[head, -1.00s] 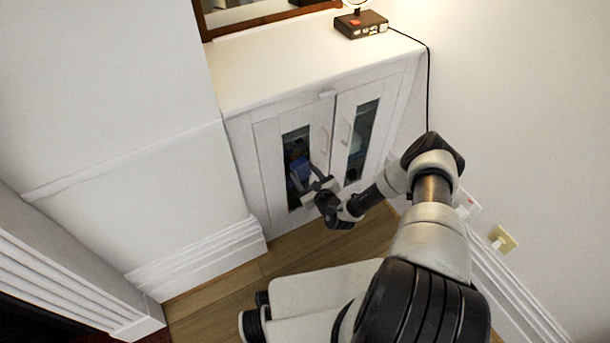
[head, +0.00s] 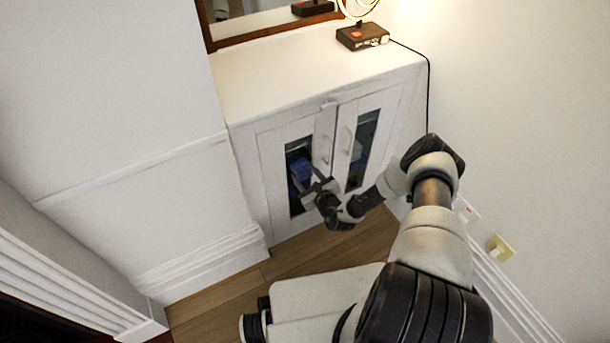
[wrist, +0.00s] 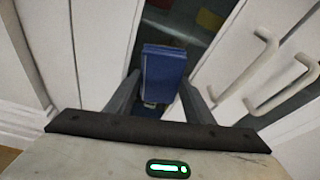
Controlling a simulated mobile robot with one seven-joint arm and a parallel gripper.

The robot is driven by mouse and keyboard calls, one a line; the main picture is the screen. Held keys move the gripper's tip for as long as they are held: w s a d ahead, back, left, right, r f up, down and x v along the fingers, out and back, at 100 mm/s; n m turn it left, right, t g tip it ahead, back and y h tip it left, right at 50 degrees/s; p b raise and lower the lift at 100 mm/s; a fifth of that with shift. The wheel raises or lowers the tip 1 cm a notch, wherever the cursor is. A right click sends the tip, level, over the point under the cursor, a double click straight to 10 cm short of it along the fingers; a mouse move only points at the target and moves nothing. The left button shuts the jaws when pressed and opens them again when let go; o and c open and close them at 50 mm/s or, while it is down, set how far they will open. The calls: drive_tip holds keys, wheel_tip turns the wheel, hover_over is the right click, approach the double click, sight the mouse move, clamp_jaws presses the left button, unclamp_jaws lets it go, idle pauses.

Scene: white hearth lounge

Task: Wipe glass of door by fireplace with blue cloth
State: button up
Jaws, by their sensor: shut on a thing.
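The blue cloth (head: 301,170) is a small folded block at the glass pane (head: 293,205) of the left cabinet door. My gripper (head: 315,187) is shut on it in front of that pane. In the wrist view the cloth (wrist: 164,72) sits between the two fingers, its broad face toward the camera. The cloth hides part of the dark glass, and I cannot tell whether it touches it. The right door has its own glass pane (head: 364,135).
Handles (wrist: 283,88) stand out beside the gripper. A dark box (head: 362,36) with a cord sits on the white cabinet top (head: 270,75), near a framed mirror (head: 265,20). A wall (head: 515,120) closes the right side. Wooden floor (head: 320,255) lies in front.

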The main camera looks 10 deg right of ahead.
drive_tip(key=shift+w+r+p, duration=0.15)
drive_tip(key=shift+r+p, duration=2.05)
drive_tip(key=shift+r, duration=0.6)
wheel_tip(320, 180, up, 4)
drive_tip(key=p, duration=0.3)
drive_tip(key=shift+p, duration=0.3)
drive_tip(key=shift+a+f+b, duration=0.1)
drive_tip(key=shift+f+b, duration=4.8)
drive_tip(key=shift+f, duration=1.4)
drive_tip(key=shift+r, duration=0.1)
drive_tip(key=r+p, duration=0.4)
drive_tip(key=shift+s, duration=0.25)
drive_tip(key=shift+w+r+p, duration=0.15)
drive_tip(key=shift+r+p, duration=1.7)
drive_tip(key=shift+r, duration=0.25)
drive_tip(key=shift+w+r+p, duration=0.15)
drive_tip(key=shift+r+p, duration=1.7)
drive_tip(key=shift+r, duration=0.2)
drive_tip(key=b, duration=0.4)
hover_over(303, 178)
drive_tip(key=s, duration=0.1)
drive_tip(key=shift+d+f, duration=0.15)
drive_tip(key=shift+f, duration=1.05)
drive_tip(key=shift+d+f, duration=0.1)
drive_tip(key=shift+f, duration=1.05)
